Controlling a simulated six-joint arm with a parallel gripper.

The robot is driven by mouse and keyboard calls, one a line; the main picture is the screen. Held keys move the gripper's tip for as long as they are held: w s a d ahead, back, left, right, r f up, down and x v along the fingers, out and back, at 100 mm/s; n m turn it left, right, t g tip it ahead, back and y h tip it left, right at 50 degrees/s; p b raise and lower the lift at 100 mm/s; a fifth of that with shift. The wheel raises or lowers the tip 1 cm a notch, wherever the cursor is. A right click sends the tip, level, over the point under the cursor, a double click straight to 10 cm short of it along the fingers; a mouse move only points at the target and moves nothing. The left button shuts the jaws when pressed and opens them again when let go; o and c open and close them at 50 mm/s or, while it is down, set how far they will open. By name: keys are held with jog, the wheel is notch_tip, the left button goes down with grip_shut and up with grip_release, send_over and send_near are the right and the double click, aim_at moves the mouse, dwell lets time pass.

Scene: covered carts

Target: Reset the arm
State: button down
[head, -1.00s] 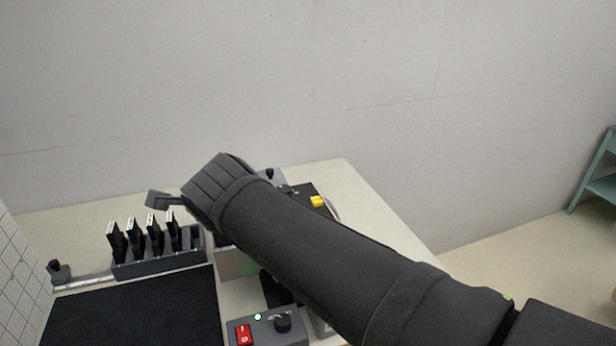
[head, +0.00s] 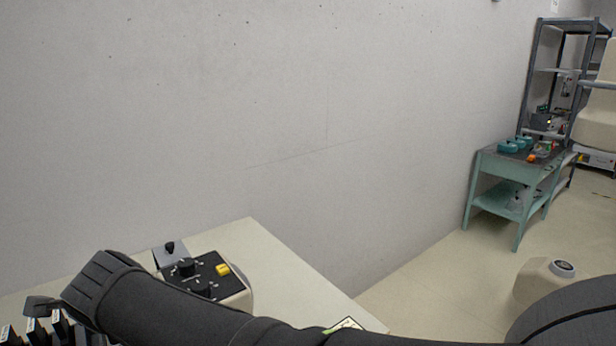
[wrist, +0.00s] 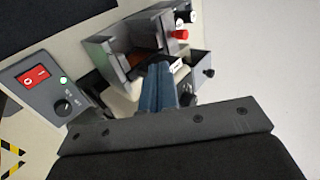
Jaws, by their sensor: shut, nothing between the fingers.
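My gripper (head: 40,304) shows small at the lower left of the head view, above the rack, at the end of my dark-sleeved arm. In the wrist view its two bluish fingers (wrist: 159,88) lie together, with nothing between them. They point at a grey open-topped holder (wrist: 122,60) and a dark unit with a red knob (wrist: 180,34). Whether the fingertips touch anything there cannot be told.
A control box (wrist: 45,85) with red switch, lit lamp and black knob stands left in the wrist view. A knobbed panel with a yellow button (head: 222,269) is right of my gripper. A rack of black plates (head: 35,331) is below. A teal cart (head: 478,172) stands far right.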

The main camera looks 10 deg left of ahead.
jog(key=shift+w+a+f, duration=0.15)
jog(key=shift+f, duration=0.4)
jog(key=shift+w+a+f, duration=0.15)
jog(key=shift+f, duration=0.4)
jog(key=shift+w+a+f, duration=0.15)
jog(key=shift+f, duration=0.4)
jog(key=shift+w, duration=0.1)
